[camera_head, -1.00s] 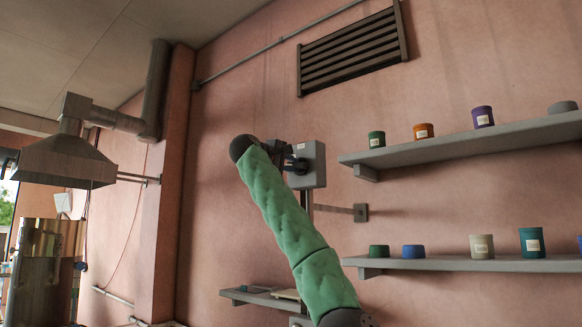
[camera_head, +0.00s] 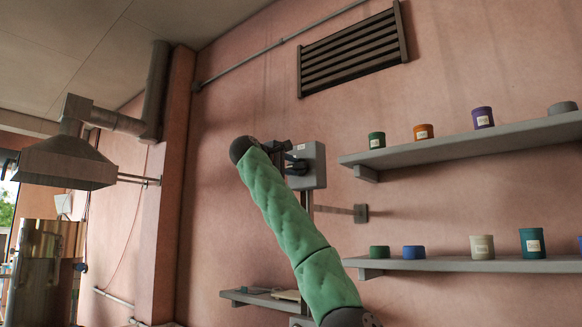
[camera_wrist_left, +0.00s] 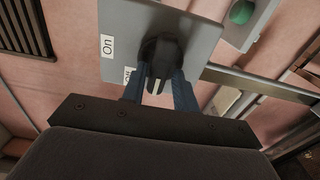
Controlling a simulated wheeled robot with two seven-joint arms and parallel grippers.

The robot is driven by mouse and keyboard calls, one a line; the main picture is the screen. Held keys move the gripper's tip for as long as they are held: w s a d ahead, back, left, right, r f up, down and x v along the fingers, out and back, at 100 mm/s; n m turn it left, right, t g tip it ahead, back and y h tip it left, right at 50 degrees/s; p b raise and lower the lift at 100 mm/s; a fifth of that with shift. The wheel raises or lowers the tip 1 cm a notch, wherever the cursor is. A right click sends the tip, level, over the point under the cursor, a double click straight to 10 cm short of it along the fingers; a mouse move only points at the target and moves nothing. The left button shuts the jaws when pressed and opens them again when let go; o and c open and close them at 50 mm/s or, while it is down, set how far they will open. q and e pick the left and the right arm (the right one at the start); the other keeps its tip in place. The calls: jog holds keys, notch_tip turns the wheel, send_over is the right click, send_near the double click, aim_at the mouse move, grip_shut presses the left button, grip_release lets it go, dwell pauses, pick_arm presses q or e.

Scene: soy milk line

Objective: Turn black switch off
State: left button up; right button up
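The black switch (camera_wrist_left: 160,58) is a round knob with a raised grip on a grey box (camera_wrist_left: 193,40) on the pink wall. In the head view the grey box (camera_head: 313,165) stands behind the end of my green-sleeved arm. My left gripper (camera_wrist_left: 160,88) is at the switch, its two blue fingers on either side of the knob's grip, and it looks shut on it. A white "On" label (camera_wrist_left: 107,46) is left of the knob. A second label (camera_wrist_left: 129,75), partly hidden by a finger, is lower down. In the head view my left gripper (camera_head: 290,160) is small and dark. My right gripper is not in view.
Two shelves with jars (camera_head: 450,142) (camera_head: 470,264) are on the wall at the right. A small shelf (camera_head: 262,299) is below, and a vent (camera_head: 352,50) is above.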

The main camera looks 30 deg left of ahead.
pick_arm(q)
jog(key=shift+o, duration=0.9)
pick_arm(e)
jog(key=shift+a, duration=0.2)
pick_arm(q)
jog(key=s+b, duration=0.2)
jog(key=s, duration=0.5)
jog(key=shift+s+a, duration=0.35)
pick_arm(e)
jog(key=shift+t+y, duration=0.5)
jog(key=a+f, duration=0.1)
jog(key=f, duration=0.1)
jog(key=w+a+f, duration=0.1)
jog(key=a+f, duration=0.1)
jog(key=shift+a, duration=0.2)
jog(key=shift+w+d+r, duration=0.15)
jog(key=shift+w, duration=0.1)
